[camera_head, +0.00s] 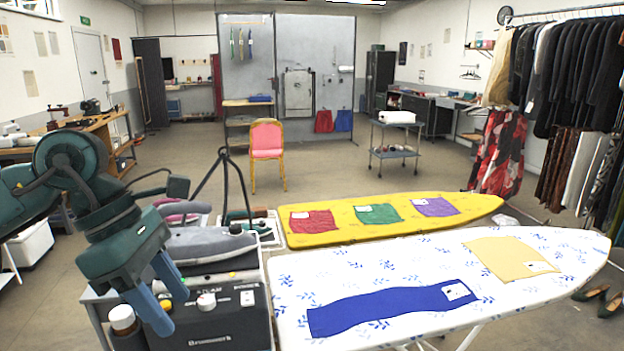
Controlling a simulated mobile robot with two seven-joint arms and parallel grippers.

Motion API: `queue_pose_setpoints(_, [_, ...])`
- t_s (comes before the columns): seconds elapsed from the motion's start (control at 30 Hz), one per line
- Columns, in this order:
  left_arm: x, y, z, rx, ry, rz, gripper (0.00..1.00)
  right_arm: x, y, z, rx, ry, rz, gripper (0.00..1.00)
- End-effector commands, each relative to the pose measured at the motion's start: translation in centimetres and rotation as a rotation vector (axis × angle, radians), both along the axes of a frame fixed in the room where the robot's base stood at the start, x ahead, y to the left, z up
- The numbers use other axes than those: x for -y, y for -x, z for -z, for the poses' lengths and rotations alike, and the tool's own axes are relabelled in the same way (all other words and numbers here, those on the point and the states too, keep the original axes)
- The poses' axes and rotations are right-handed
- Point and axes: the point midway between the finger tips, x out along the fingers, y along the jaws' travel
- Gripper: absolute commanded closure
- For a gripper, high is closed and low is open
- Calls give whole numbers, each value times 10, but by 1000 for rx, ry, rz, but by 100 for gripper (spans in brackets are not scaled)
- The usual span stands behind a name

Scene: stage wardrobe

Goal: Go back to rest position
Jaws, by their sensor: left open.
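My left gripper (158,298) hangs at the left of the head view with its two blue-grey fingers apart and nothing between them. It is in front of a steam station (222,318) with a grey iron (205,244) on top. The gripper covers part of the station's left side. I cannot tell whether the fingers touch it. My right gripper is not in view.
A white patterned ironing board (400,257) bears a blue cloth (385,307) and a tan cloth (507,257). A yellow board (345,225) behind it bears red, green and purple cloths. A clothes rack stands at right. The floor behind is open around a pink chair (267,140).

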Motion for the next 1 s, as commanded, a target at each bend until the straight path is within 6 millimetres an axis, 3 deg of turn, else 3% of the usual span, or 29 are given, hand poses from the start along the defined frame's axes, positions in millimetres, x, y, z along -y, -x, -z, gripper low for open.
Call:
queue_pose_setpoints(0.1, [57, 11, 20, -136, 239, 25, 53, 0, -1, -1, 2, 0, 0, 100])
queue_pose_setpoints(0.2, [107, 23, 26, -294, 493, 0, 53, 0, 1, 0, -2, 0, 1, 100])
queue_pose_setpoints(0.3, [147, 30, 21, -485, 760, -80, 53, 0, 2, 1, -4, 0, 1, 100])
queue_pose_setpoints(0.43, [177, 23, 12, -757, 1089, -259, 53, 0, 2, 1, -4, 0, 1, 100])
queue_pose_setpoints(0.57, [180, -3, 17, -1049, 1384, -531, 53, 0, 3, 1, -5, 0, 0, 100])
queue_pose_setpoints(0.67, [169, -28, 42, -1275, 1576, -799, 53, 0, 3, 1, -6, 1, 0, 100])
queue_pose_setpoints(0.77, [147, -49, 89, -1498, 1730, -1121, 53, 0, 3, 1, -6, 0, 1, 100])
queue_pose_setpoints(0.9, [111, -50, 185, -1776, 1861, -1649, 53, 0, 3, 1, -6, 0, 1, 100])
queue_pose_setpoints(0.93, [104, -45, 206, 1811, -1860, 1751, 53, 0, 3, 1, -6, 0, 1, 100])
queue_pose_setpoints(1.0, [89, -27, 255, 1667, -1634, 1757, 53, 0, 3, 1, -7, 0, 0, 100])
